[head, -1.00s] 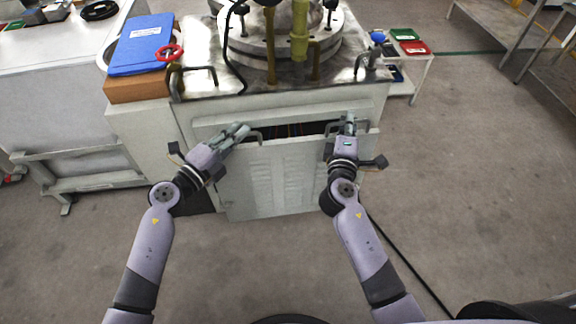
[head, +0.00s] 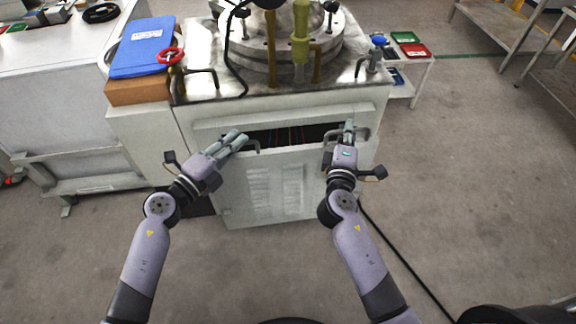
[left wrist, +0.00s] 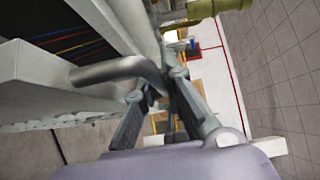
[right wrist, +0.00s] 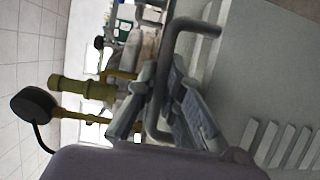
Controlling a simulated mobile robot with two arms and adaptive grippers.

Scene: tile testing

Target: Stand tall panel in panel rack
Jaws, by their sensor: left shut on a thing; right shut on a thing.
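The tall panel (head: 268,190) is the pale louvred front of the machine cabinet, roughly upright, with a dark gap with coloured wires above its top edge. My left gripper (head: 240,138) is shut on the panel's left handle (head: 255,145), a bent grey bar that also shows in the left wrist view (left wrist: 120,69). My right gripper (head: 349,126) is shut on the right handle (head: 364,134), which also crosses the fingers in the right wrist view (right wrist: 190,30). The panel's louvres (right wrist: 290,145) show there too. I cannot make out a panel rack in these views.
The machine top (head: 215,80) carries a round chamber and yellow-green fitting (head: 301,32). A blue case (head: 143,45) lies on a brown box at left, beside a white bench (head: 60,90). A black cable (head: 405,260) runs on the floor at right. Floor around the cabinet is mostly open.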

